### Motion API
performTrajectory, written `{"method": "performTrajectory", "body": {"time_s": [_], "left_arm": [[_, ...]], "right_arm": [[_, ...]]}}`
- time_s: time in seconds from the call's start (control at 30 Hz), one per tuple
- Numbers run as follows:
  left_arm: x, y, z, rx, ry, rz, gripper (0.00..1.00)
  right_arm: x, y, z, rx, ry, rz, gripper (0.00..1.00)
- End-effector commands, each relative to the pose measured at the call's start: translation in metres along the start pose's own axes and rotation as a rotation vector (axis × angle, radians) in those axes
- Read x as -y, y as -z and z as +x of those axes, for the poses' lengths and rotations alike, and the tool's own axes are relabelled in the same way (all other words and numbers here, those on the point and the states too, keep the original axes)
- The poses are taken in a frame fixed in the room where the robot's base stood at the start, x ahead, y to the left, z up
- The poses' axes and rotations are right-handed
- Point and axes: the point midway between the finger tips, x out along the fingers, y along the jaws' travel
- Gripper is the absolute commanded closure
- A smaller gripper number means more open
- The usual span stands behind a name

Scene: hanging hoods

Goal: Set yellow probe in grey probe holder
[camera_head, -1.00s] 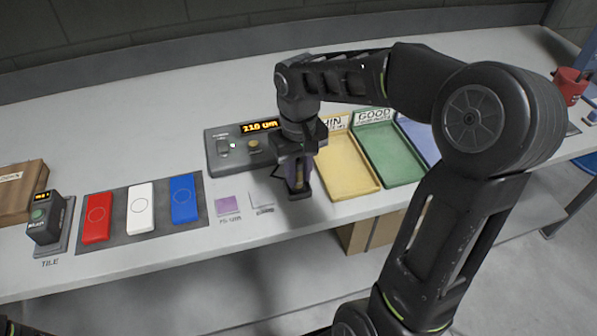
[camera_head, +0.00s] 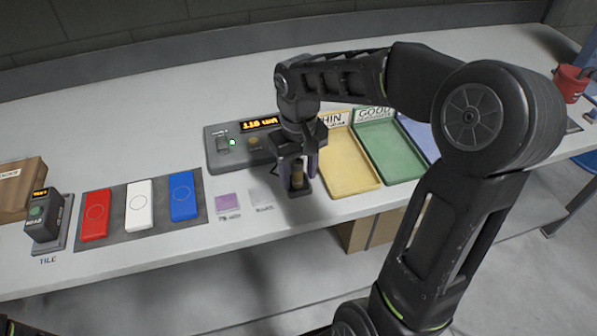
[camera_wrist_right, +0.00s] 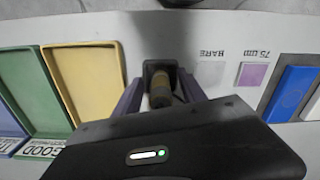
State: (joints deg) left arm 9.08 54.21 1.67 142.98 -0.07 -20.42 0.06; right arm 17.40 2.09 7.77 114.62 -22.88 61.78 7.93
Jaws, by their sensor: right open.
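The yellow probe (camera_head: 297,179) is a short yellow-brown cylinder. It stands about upright in the small dark grey probe holder (camera_head: 301,192) near the table's front edge. In the right wrist view the probe (camera_wrist_right: 161,88) shows with its dark top end, and the holder (camera_wrist_right: 152,67) frames its far end. My right gripper (camera_head: 298,178) is above the holder, with its fingers on either side of the probe. In the right wrist view the fingers (camera_wrist_right: 160,95) stand apart, with a gap beside the probe. The probe's lower end is hidden. My left gripper is not in view.
A grey gauge box (camera_head: 215,160) with a lit orange display stands behind the gripper. A yellow tray (camera_head: 350,168) and a green tray (camera_head: 390,152) lie to the right. Red, white and blue tiles lie on a dark mat (camera_head: 158,222) at left, beside small purple and pale squares.

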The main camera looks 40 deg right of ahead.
Motion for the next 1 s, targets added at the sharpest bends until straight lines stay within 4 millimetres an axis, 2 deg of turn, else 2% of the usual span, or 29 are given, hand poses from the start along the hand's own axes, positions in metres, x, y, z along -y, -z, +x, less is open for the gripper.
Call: {"method": "performTrajectory", "body": {"time_s": [0.23,0.63,0.77,1.0], "left_arm": [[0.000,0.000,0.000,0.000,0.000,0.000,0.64],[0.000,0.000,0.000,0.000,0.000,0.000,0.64],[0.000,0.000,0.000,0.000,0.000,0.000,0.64],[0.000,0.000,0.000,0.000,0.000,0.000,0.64]], "right_arm": [[0.000,0.001,-0.013,-0.003,0.000,0.001,0.52],[0.000,0.001,-0.072,-0.002,0.000,-0.001,0.52],[0.000,0.000,-0.078,0.000,0.000,-0.001,0.52],[0.000,0.000,-0.078,0.000,0.000,0.000,0.52]]}}
